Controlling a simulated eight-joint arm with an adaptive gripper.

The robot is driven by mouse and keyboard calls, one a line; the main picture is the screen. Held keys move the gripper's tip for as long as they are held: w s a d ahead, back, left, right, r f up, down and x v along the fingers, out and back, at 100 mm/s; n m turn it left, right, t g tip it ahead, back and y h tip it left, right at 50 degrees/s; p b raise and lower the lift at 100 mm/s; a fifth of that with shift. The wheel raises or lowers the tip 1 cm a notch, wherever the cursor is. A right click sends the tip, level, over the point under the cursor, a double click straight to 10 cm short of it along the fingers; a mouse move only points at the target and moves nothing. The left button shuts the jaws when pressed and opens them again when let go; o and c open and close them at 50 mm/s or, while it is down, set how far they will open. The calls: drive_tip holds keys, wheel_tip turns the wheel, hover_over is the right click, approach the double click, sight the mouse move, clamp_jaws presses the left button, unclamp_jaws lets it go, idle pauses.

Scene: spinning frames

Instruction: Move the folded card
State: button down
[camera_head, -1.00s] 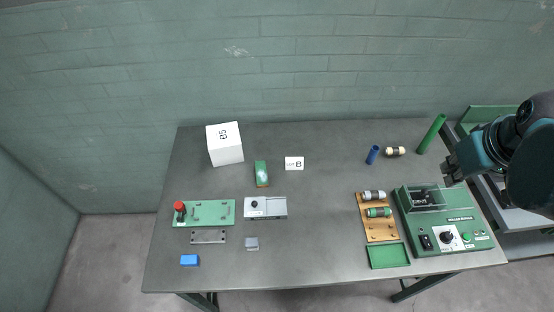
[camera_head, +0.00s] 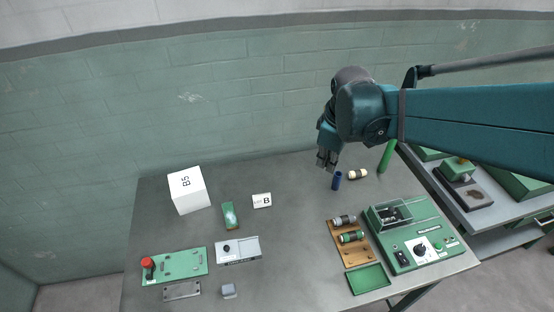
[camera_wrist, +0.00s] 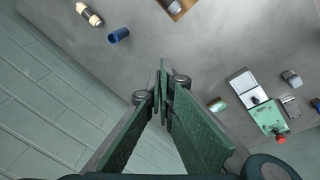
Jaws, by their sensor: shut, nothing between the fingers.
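The folded card (camera_head: 262,201) is small and white with a dark "B" on its face. It stands on the table (camera_head: 290,235) in the head view, just right of a green piece (camera_head: 230,215). I cannot make the card out in the wrist view, where my fingers cover part of the table. My gripper (camera_head: 326,164) is up near the table's back edge, to the right of the card and well apart from it. Its fingers (camera_wrist: 165,95) are together and empty in the wrist view.
A white box (camera_head: 188,191) marked B5 stands left of the card. A blue tube (camera_head: 336,181) and a cream roller (camera_head: 358,174) are near my gripper. A green machine (camera_head: 405,235) stands right. The table's middle is clear.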

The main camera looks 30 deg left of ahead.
sight(295, 195)
drive_tip(key=s+a+f+n, duration=0.3)
drive_tip(key=a+f, duration=0.2)
drive_tip(key=a, duration=0.4)
drive_tip(key=s+a+f+n+g+h, duration=0.1)
drive_tip(key=s+a+f+n, duration=0.2)
drive_tip(key=a+f, duration=0.2)
drive_tip(key=s+a+f+n+g, duration=0.1)
drive_tip(key=s+a+f+n, duration=0.2)
drive_tip(key=a, duration=0.9)
wheel_tip(295, 195, down, 3)
drive_tip(key=shift+s+a+r, duration=0.2)
drive_tip(key=shift+a, duration=0.15)
drive_tip(key=shift+f, duration=0.1)
drive_tip(key=shift+f, duration=4.85)
drive_tip(key=shift+w, duration=0.1)
drive_tip(key=w+d+b, duration=0.2)
drive_tip(key=w+d, duration=0.5)
drive_tip(key=w+d+b, duration=0.3)
drive_tip(key=w+d, duration=0.4)
drive_tip(key=shift+w+d, duration=0.15)
drive_tip(key=shift+d, duration=0.1)
